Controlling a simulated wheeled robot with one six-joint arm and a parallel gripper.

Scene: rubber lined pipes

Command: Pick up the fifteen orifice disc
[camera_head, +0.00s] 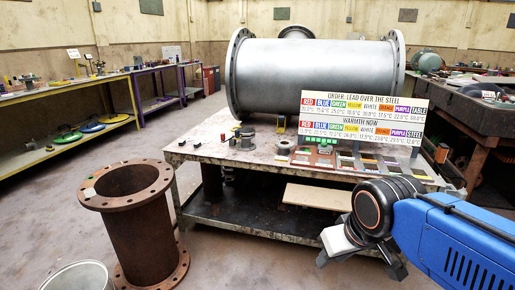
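I cannot pick out a disc marked fifteen; any markings are too small to read. Small round dark pieces (246,138) stand on the near left part of the central table (235,168). Several small coloured squares (345,162) lie on its right part. Coloured discs, including a blue one (88,127), lie on the lower shelf of the left bench. My gripper (360,262) hangs at the lower right, in front of the table and apart from it. My wrist partly hides it, and I cannot tell its opening. I see nothing held in it.
A large grey flanged pipe (315,75) lies across the table, behind a sign board (362,118). A rusty flanged pipe (140,230) stands on the floor at left, beside a metal drum (80,277). The left bench (105,80) runs behind. Open floor lies between.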

